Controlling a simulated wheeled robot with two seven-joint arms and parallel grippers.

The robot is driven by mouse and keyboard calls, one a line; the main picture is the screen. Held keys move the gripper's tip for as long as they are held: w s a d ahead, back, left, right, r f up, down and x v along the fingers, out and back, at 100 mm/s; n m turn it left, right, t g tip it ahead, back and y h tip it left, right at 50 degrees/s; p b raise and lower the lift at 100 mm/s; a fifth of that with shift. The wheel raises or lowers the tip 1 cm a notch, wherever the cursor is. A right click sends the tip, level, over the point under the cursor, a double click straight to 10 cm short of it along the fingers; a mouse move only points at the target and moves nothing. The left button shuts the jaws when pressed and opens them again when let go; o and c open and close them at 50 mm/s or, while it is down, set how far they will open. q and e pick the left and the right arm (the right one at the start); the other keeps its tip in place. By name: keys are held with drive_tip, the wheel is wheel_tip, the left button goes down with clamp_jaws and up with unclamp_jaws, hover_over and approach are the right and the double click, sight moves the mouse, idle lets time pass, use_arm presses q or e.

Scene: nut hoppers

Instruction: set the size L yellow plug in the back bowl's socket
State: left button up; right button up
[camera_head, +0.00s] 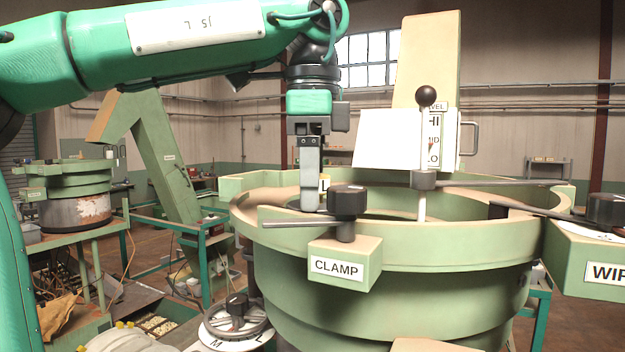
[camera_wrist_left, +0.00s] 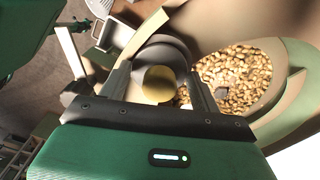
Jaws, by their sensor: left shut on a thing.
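My left gripper (camera_head: 311,208) points straight down inside the near rim of the large green bowl (camera_head: 400,258), behind the CLAMP block (camera_head: 343,262). In the left wrist view, its two fingers (camera_wrist_left: 160,88) are shut on the round yellow plug (camera_wrist_left: 158,84). A grey round ring (camera_wrist_left: 162,50), which looks like a socket, shows just beyond and around the plug. I cannot tell whether the plug is seated in it. My right gripper is out of view.
A black clamp knob (camera_head: 348,200) with a bar stands close to the fingers. A ball-topped lever (camera_head: 425,96) rises from the bowl's middle. Nuts (camera_wrist_left: 235,78) lie in the bowl. A WIPER block (camera_head: 595,270) is at right. A smaller bowl (camera_head: 70,180) stands far left.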

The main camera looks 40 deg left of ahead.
use_arm(q)
drive_tip(key=shift+r+p, duration=0.5)
drive_tip(key=shift+r, duration=0.25)
drive_tip(key=shift+f+b, duration=0.55)
drive_tip(key=shift+f, duration=0.25)
idle(0.7)
drive_tip(key=o, duration=0.8)
